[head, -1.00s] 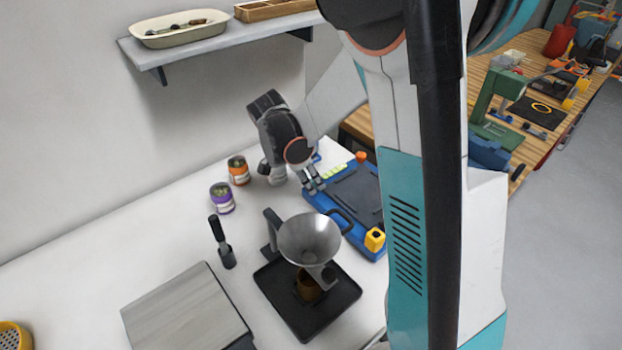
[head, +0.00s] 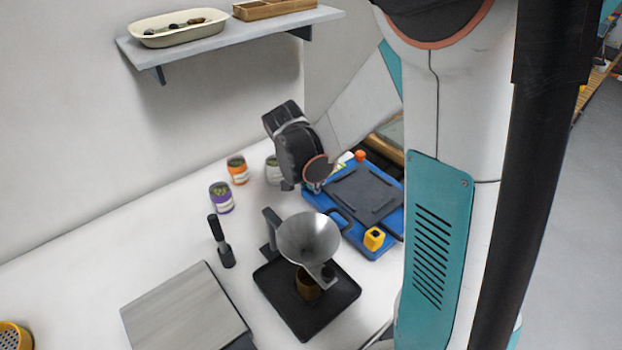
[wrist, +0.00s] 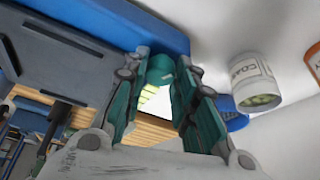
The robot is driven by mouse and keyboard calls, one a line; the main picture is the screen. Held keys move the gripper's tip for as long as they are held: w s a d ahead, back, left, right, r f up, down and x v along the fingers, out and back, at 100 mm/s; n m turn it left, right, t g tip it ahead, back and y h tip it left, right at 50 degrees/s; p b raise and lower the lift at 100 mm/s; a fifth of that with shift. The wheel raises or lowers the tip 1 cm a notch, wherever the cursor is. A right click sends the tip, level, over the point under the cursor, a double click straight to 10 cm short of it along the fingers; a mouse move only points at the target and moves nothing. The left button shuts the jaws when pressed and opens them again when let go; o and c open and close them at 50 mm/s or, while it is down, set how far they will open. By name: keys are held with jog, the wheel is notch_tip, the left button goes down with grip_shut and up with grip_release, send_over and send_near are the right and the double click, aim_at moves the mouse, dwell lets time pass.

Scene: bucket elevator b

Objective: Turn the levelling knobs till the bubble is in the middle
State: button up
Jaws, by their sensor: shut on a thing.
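The blue levelling base (head: 387,233) with a dark grey plate (head: 362,190) lies on the white counter, and also shows in the wrist view (wrist: 150,25). An orange knob (head: 360,156) is at its far corner and a yellow knob (head: 375,238) at its near corner. My gripper (head: 314,187) is at the base's left corner. In the wrist view my gripper (wrist: 166,68) has its fingers on either side of a green knob (wrist: 160,70) and is shut on it. The bubble cannot be made out.
A metal funnel (head: 309,236) on a black tray (head: 340,302) stands close in front of the base. Jars with orange (head: 238,170) and purple (head: 221,197) labels stand left of my gripper. A shelf (head: 230,35) hangs above.

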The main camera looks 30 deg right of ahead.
dwell(0.5)
jog(key=o, duration=1.1)
jog(key=shift+c, duration=0.2)
jog(key=shift+r, duration=0.1)
jog(key=v, duration=1.2)
jog(key=shift+s, duration=0.1)
